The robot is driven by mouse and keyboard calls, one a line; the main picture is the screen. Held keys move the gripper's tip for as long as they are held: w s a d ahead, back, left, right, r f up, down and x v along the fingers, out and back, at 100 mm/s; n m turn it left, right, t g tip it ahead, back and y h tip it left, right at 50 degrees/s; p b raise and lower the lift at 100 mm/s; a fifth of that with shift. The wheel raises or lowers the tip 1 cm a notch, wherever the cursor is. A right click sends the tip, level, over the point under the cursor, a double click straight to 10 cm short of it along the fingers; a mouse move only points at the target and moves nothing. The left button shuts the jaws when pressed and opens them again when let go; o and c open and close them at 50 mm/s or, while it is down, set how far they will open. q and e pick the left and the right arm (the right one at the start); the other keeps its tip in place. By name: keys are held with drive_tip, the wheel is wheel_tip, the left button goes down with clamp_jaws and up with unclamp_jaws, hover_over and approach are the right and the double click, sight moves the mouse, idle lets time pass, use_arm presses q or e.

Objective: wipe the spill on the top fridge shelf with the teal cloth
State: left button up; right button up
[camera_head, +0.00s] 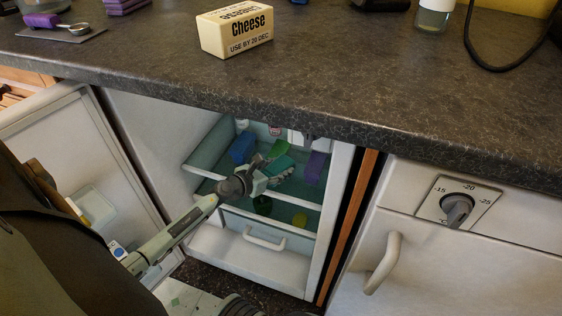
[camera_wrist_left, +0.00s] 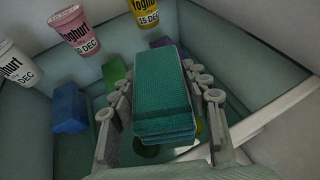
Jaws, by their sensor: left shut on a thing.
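The teal cloth (camera_wrist_left: 163,98) is a folded, layered pad between the two fingers of my left gripper (camera_wrist_left: 162,84), which is shut on it. In the head view the left gripper (camera_head: 279,174) is inside the open fridge, and the teal cloth (camera_head: 279,164) shows at its fingers. They are at the top fridge shelf (camera_head: 208,178), a see-through pane with a pale front edge. I cannot tell whether the cloth touches the pane. I cannot make out the spill in either view.
Yoghurt pots (camera_wrist_left: 75,30) stand at the back of the shelf. A blue block (camera_wrist_left: 68,108), a green block (camera_wrist_left: 116,74) and a purple block (camera_head: 316,167) stand near the cloth. The fridge door (camera_head: 95,150) is open at left. The worktop (camera_head: 340,85) overhangs the fridge.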

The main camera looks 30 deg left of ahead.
use_arm(q)
drive_tip(key=shift+s+d, duration=0.1)
drive_tip(key=shift+s, duration=0.2)
drive_tip(key=shift+s+d+f, duration=0.1)
drive_tip(key=shift+s+d, duration=0.15)
drive_tip(key=shift+s, duration=0.85)
drive_tip(key=shift+s+d, duration=0.25)
drive_tip(key=shift+s, duration=0.8)
drive_tip(key=shift+w+p, duration=0.1)
drive_tip(key=shift+p, duration=0.2)
drive_tip(key=shift+w+a, duration=0.15)
drive_tip(key=shift+w, duration=0.4)
drive_tip(key=shift+w+a, duration=0.15)
drive_tip(key=shift+w, duration=0.4)
drive_tip(key=shift+w+a, duration=0.25)
drive_tip(key=shift+w, duration=0.7)
drive_tip(key=shift+w, duration=0.1)
drive_tip(key=shift+w+a, duration=0.25)
drive_tip(key=shift+w, duration=0.75)
drive_tip(key=shift+w+a+b, duration=0.25)
drive_tip(key=shift+w+b, duration=0.1)
drive_tip(key=shift+w, duration=0.65)
